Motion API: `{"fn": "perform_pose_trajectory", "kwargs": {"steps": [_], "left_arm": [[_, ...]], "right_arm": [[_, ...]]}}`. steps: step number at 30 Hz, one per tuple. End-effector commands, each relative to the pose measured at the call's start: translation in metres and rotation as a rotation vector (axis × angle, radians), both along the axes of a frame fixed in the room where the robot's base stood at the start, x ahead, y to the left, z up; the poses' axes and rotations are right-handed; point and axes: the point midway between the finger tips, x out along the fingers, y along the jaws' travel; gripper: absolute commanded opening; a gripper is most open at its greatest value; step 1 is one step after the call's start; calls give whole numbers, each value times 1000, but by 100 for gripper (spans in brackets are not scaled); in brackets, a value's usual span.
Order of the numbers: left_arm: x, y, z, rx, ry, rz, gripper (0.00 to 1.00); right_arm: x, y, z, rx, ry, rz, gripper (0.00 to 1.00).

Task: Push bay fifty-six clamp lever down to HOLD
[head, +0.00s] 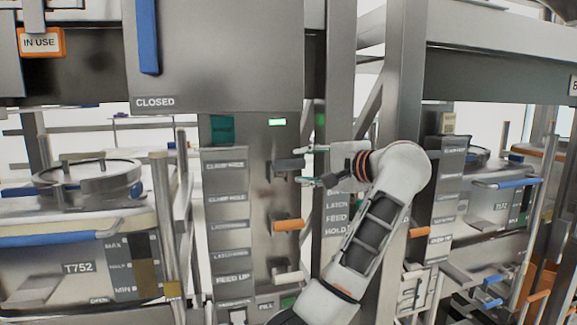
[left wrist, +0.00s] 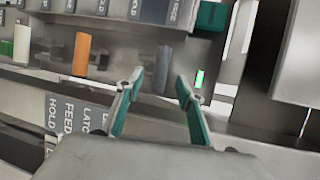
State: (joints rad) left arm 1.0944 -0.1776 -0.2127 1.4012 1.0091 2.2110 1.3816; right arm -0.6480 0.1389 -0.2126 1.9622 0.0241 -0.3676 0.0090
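The dark grey lever (head: 287,166) stands out from a metal panel (head: 258,150), level with the top "CLAMP" label, whose second word is blurred. A label reading "CLAMP HOLD" (head: 227,199) is below it. My left gripper (head: 306,165) points left at this lever, one finger above it and one below. In the left wrist view the open green-tipped fingers (left wrist: 160,78) frame the dark lever (left wrist: 163,64). Contact with it cannot be made out. No bay number is legible. My right gripper is not in view.
Below the dark lever are an orange lever (head: 288,225) and a white lever (head: 289,278). A steel post (head: 397,90) stands right behind my arm. A bin marked T752 (head: 78,267) is at left, and a "CLOSED" panel (head: 215,60) is above.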

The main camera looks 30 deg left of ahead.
Motion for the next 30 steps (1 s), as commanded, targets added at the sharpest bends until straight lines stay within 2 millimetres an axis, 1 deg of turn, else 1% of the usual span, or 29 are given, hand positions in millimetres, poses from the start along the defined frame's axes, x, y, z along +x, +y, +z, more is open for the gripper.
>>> {"fn": "perform_pose_trajectory", "kwargs": {"steps": [1,3,7,10,15,23,26,27,28,30], "left_arm": [[1,9,0,3,1,4,38],[5,20,-2,4,2,4,38],[10,39,-5,5,2,5,38],[14,49,-7,6,3,4,38],[18,58,-10,5,3,2,38],[18,59,-11,4,3,1,38],[18,59,-11,4,3,1,14],[18,59,-11,4,3,1,4],[18,59,-11,4,3,1,0],[18,59,-11,4,3,1,0]], "right_arm": [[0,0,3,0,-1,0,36],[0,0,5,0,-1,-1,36],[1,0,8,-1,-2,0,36],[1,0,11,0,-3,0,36],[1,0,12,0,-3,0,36],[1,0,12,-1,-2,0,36],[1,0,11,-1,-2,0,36],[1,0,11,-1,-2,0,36],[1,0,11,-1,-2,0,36],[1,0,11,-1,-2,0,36]]}}
